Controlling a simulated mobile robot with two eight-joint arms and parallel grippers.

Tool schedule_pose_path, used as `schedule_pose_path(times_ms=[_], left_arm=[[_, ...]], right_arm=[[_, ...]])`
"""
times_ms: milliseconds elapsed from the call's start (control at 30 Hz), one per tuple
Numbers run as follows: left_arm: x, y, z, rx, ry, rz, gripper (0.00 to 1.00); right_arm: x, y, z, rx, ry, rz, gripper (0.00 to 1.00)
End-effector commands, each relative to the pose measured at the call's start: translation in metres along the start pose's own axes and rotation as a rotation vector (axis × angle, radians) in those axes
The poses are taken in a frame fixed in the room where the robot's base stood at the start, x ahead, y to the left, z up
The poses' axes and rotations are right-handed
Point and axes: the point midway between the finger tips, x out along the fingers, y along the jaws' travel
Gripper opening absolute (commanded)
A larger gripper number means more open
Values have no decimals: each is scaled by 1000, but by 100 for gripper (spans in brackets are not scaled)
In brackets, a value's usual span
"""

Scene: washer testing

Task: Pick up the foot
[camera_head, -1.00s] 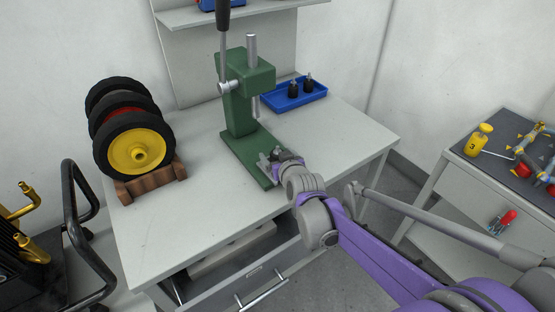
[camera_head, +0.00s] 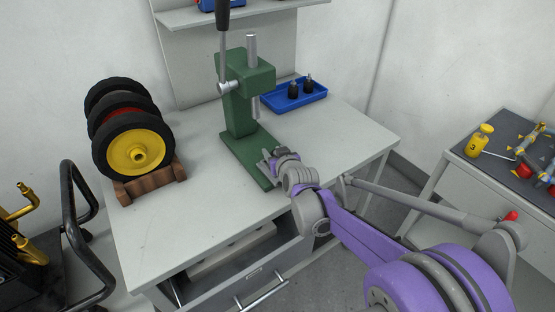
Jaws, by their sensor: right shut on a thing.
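My right gripper (camera_head: 270,158) is low over the front of the green press's base (camera_head: 247,156). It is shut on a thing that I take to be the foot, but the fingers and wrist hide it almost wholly. Whether it touches the base I cannot tell. Two dark feet with thin metal studs, one on the left (camera_head: 293,89) and one on the right (camera_head: 308,86), stand upright in the blue tray (camera_head: 279,105) behind the press. My left gripper is not in view.
The green arbor press (camera_head: 257,76) stands on the grey workbench (camera_head: 215,215), its ram (camera_head: 255,106) above the base. A rack of wheels (camera_head: 133,152) stands at the left. An open drawer (camera_head: 250,275) juts out below. The bench front is clear.

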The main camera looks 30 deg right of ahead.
Motion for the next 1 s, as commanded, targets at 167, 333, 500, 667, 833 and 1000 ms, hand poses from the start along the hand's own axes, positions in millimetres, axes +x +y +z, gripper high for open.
schedule_pose_path(times_ms=[167, 333, 500, 667, 833, 1000], left_arm=[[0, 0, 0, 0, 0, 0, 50], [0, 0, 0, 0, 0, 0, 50], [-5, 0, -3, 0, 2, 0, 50], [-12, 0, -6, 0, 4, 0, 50], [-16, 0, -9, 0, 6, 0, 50], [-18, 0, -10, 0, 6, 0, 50]], right_arm=[[0, 0, 0, 0, 1, 0, 0], [-1, 0, -2, 0, 1, 0, 0], [-9, 0, -21, 0, 1, 0, 0], [-22, 0, -52, 0, 1, 0, 0], [-33, 0, -79, 0, 1, 0, 0], [-38, 0, -92, 0, 0, 0, 0]])
